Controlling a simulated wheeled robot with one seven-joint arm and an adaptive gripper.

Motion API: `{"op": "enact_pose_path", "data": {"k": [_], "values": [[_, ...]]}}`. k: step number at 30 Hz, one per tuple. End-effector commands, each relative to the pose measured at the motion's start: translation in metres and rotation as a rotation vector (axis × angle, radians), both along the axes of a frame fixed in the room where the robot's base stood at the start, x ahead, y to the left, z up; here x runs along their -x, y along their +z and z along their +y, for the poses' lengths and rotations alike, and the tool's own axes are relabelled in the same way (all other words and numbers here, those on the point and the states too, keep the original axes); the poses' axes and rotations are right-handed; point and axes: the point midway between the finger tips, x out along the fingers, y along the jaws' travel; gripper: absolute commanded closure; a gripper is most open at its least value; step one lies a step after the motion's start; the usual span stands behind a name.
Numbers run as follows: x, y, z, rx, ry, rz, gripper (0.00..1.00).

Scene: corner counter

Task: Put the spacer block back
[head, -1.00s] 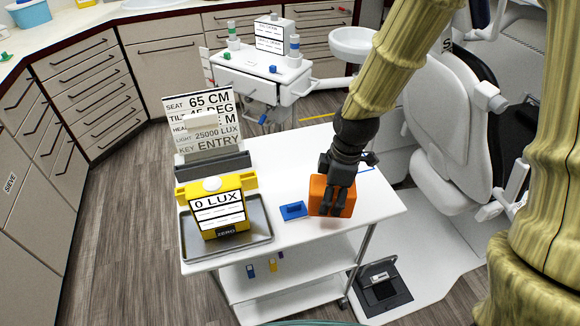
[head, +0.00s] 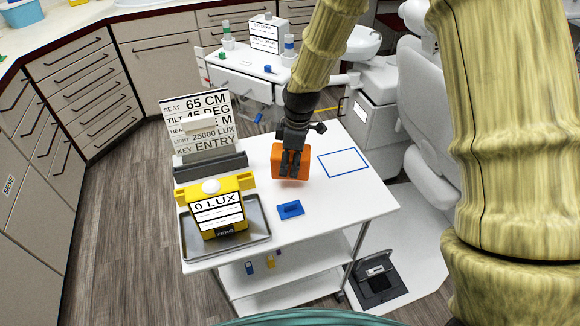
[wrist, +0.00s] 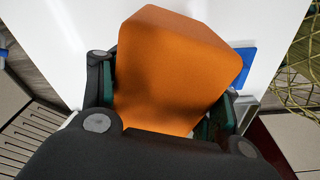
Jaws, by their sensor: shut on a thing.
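The spacer block is an orange block (head: 277,160), which fills much of the wrist view (wrist: 175,65). My gripper (head: 291,163) is shut on it, with the fingers on two of its sides. In the head view the block is over the white trolley top, left of a blue outlined rectangle (head: 344,162). The rectangle is empty. Whether the block touches the top or hangs above it I cannot tell for sure.
A blue piece (head: 290,209) lies on the trolley top (head: 340,200) in front of the block. A yellow meter (head: 218,208) reading 0 LUX stands in a metal tray (head: 262,238) at left. A sign (head: 200,125) stands behind it in a grey holder (head: 211,167).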

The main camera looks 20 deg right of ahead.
Motion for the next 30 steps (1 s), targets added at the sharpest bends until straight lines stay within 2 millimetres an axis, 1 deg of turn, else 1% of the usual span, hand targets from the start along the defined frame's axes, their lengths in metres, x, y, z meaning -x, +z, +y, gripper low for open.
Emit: {"op": "enact_pose_path", "data": {"k": [5, 12, 14, 26, 27, 29, 30], "values": [[-0.001, -0.006, 0.000, 0.000, 0.000, 0.000, 0.67], [0.000, -0.030, 0.000, 0.001, 0.000, 0.001, 0.67], [0.000, -0.033, 0.000, 0.001, 0.000, 0.001, 0.67], [0.000, -0.038, 0.000, 0.000, 0.000, 0.000, 0.67], [0.000, -0.038, 0.000, 0.000, 0.000, -0.001, 0.31], [0.000, -0.038, 0.000, 0.000, 0.000, -0.001, 0.20], [0.000, -0.038, 0.000, 0.000, 0.000, 0.000, 0.16]]}}
